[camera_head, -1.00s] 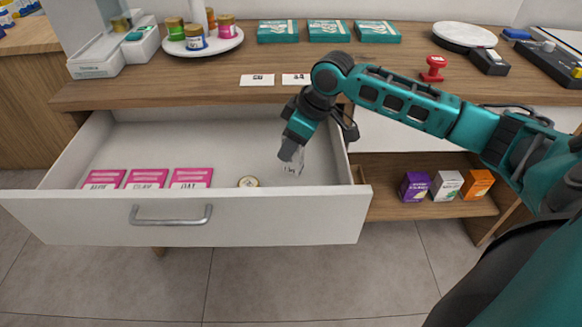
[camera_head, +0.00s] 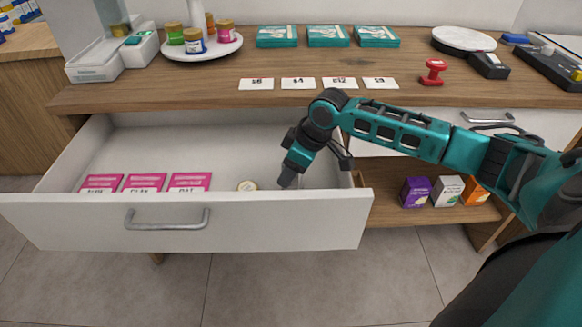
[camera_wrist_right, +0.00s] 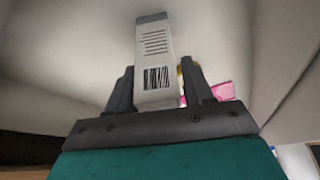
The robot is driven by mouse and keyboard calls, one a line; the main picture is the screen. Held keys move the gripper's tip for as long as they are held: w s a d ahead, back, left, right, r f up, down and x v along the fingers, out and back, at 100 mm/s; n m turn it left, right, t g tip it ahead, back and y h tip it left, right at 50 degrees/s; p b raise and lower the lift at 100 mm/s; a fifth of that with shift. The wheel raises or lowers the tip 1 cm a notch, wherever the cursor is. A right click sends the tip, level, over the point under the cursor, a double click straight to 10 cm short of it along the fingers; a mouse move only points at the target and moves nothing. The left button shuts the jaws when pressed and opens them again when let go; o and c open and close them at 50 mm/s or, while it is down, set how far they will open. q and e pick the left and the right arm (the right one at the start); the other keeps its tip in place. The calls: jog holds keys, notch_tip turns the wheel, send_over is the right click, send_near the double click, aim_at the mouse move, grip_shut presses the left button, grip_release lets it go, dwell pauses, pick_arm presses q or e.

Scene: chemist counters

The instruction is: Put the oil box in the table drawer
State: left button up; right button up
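My right gripper (camera_head: 287,182) is inside the open table drawer (camera_head: 270,228), near its right side, pointing down. In the right wrist view, a pale box with a barcode (camera_wrist_right: 155,60), which I take for the oil box, stands between the two fingers, and they appear shut on it. In the head view my gripper hides nearly all of this box. Whether the box touches the drawer floor I cannot tell. My left gripper is not in view.
Price cards (camera_head: 298,84), a red stamp (camera_head: 433,72) and teal boxes (camera_head: 328,36) are on the counter above. Small boxes (camera_head: 447,190) stand on the lower right shelf.

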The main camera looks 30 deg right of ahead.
jog(key=shift+o, duration=1.3)
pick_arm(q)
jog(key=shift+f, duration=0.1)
pick_arm(e)
jog(key=shift+r, duration=0.1)
pick_arm(q)
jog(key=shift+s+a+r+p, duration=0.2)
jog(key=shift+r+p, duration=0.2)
jog(key=shift+p, duration=0.3)
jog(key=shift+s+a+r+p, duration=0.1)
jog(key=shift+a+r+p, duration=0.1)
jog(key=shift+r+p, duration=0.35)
pick_arm(e)
jog(key=v, duration=1.2)
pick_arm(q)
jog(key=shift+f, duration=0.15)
pick_arm(e)
jog(key=shift+w+r, duration=0.1)
jog(key=shift+w, duration=0.05)
